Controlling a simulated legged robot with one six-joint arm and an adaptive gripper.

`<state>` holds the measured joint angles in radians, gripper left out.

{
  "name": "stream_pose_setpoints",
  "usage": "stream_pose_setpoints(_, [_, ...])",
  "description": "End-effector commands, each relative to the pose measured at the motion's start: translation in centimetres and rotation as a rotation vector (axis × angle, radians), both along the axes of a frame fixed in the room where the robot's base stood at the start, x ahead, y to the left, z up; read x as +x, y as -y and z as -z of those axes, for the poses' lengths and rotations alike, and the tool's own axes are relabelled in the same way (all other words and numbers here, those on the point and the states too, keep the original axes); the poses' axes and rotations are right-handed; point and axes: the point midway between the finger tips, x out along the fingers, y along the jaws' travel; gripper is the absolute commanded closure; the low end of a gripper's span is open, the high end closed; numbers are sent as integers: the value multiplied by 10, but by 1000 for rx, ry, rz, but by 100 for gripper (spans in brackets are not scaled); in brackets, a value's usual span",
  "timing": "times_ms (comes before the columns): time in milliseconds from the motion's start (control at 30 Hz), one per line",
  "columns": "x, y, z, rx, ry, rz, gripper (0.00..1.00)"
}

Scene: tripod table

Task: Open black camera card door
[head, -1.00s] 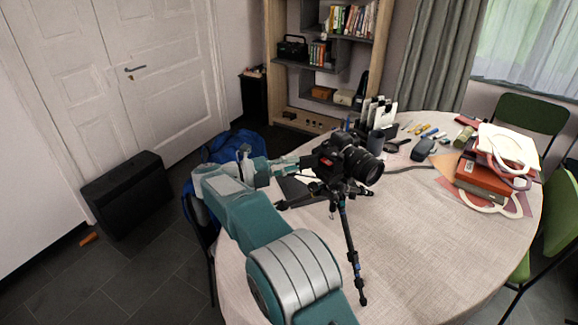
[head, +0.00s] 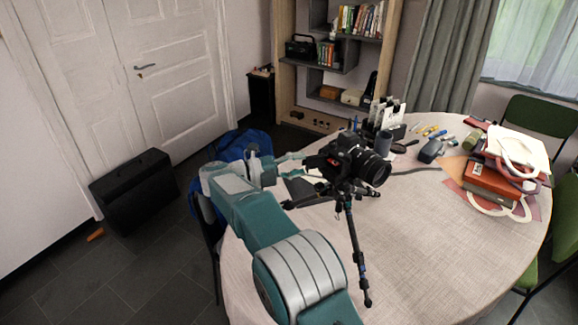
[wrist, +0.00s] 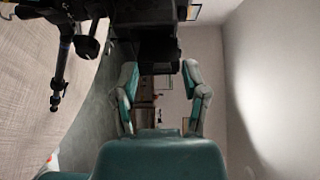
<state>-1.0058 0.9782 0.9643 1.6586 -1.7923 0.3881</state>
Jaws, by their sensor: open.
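The black camera (head: 352,160) sits on a small black tripod (head: 352,225) on the table, with its lens pointing right. My gripper (head: 302,164) is at the camera's left side, with its fingers pointing toward the body. In the wrist view my gripper (wrist: 160,78) is open, one finger on each side of a dark part of the camera (wrist: 158,45). I cannot tell whether the fingers touch it. The card door cannot be made out against the dark body, so its state is unclear.
The round table (head: 440,250) has a clear front area. Red boxes and a bag (head: 495,180) lie at the right, small tools (head: 435,140) at the back. A tripod leg (wrist: 62,65) hangs left of my gripper in the wrist view. A black case (head: 135,190) stands on the floor.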

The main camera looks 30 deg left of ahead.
Motion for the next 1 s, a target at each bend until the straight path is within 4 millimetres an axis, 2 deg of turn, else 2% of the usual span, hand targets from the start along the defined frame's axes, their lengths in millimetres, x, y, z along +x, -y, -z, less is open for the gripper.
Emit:
stream_pose_setpoints(167, [-17,-19,1,0,0,-4,43])
stream_pose_setpoints(500, [-63,-68,3,1,-1,-1,43])
stream_pose_setpoints(700, [-75,-81,2,1,-1,1,43])
stream_pose_setpoints(1000, [-80,-85,2,0,-3,1,43])
